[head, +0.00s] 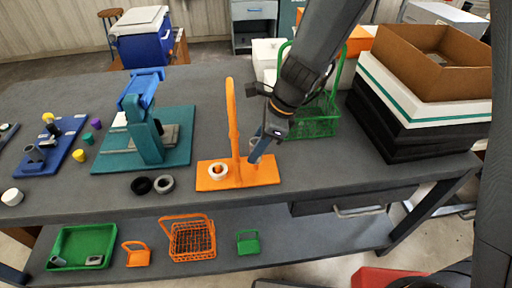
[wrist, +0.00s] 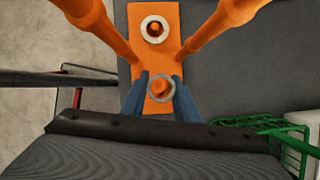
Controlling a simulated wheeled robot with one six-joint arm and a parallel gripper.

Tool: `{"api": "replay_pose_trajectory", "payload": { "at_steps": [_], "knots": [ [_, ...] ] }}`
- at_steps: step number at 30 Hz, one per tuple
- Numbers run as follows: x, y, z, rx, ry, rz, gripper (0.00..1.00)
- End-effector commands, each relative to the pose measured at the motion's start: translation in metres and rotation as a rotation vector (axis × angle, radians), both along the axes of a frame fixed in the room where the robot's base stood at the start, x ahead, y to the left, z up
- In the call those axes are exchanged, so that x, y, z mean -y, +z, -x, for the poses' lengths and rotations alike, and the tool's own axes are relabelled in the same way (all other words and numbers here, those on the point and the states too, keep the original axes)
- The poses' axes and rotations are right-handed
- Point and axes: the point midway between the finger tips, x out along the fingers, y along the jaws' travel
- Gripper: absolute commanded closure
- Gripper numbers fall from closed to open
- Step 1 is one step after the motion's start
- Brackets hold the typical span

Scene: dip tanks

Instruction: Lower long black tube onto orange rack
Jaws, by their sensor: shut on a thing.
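The orange rack (head: 262,172) lies flat on the bench, with a tall arched handle (head: 232,120) rising from it. A white ring (head: 218,170) sits around a peg on its left part; it also shows in the wrist view (wrist: 146,38). My gripper (wrist: 161,92) is over the rack's right part, near the handle. Its blue fingers are shut on a tube (wrist: 151,96), seen end-on as a grey ring with orange showing through its bore. The tube's length and lower end are hidden, so I cannot tell whether it is around a peg or touching the base.
A black ring (head: 141,186) and a grey ring (head: 164,184) lie left of the rack. A teal fixture (head: 110,160) stands farther left. A green basket (head: 318,128) is behind my arm. Stacked boxes (head: 425,112) fill the right. Bench in front of the rack is clear.

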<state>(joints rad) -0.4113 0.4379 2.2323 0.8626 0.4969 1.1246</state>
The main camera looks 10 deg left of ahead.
Motion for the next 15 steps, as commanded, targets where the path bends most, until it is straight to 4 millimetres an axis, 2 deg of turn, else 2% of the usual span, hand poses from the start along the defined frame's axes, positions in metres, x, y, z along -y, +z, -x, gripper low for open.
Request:
{"api": "replay_pose_trajectory", "payload": {
  "at_steps": [15],
  "knots": [
    [-0.0001, -0.0071, -0.0002, 0.0, 0.0, 0.0, 1.0]
  ]
}}
